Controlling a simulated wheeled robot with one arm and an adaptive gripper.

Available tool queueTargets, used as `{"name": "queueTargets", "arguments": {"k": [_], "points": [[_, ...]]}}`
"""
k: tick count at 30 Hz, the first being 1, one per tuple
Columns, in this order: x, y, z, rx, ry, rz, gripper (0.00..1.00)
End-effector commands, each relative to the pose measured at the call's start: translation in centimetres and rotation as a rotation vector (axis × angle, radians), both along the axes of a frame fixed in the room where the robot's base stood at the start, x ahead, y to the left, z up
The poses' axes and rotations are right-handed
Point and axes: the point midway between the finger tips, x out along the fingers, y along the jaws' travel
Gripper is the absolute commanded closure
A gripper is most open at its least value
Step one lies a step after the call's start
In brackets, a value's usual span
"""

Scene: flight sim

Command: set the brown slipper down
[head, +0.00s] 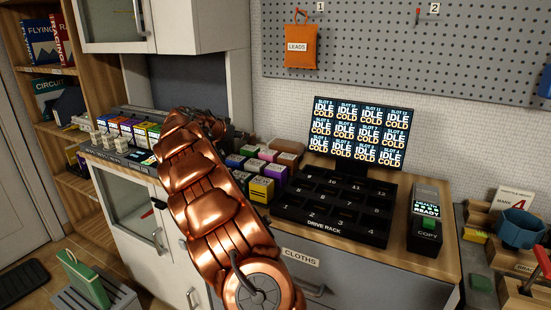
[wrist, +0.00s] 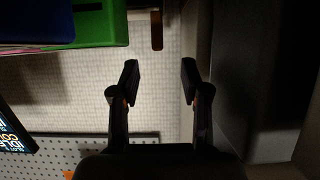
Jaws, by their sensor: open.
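A brown, rounded thing (head: 286,146) lies on the counter behind the coloured boxes in the head view; it may be the brown slipper, but its shape is partly hidden. In the wrist view a narrow brown piece (wrist: 157,30) shows at the top, beyond the fingertips; I cannot tell whether it is the same thing. My gripper (wrist: 160,78) is open, with nothing between its fingers. In the head view my copper arm reaches to the back of the counter, and the gripper is mostly hidden behind it.
Coloured boxes (head: 262,188) stand beside my arm; a green box (wrist: 100,25) shows close by in the wrist view. The black drive rack (head: 330,238) and monitor (head: 358,133) are to the right. A grey cabinet side (wrist: 240,80) stands close beside the fingers.

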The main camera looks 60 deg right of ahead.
Motion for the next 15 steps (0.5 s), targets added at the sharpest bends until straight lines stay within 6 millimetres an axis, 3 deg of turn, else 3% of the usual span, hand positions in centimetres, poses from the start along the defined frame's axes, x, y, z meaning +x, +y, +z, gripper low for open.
{"name": "queueTargets", "arguments": {"k": [15], "points": [[-0.5,-3.2,-1.4,-0.002,-0.004,-0.011,0.54]]}}
